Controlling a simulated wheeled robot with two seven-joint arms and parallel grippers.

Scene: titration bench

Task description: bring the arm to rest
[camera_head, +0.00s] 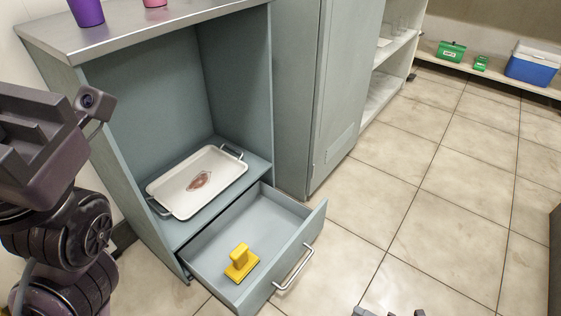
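My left arm rises at the left edge, with its dark gripper (38,140) raised beside the grey cabinet. The gripper is partly cut off by the picture edge, and I cannot see whether its fingers are apart. It touches nothing that I can see. Only the tips of my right gripper (390,313) show at the bottom edge, over the floor. They are well apart with nothing visible between them. The rest of the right arm is out of view.
The cabinet's drawer (213,237) is pulled open, with a yellow stamp-like object (241,262) inside. A white tray (163,190) with a brown-stained patch sits on the shelf above. A purple cup (87,12) stands on top. Tiled floor (430,200) is clear at right.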

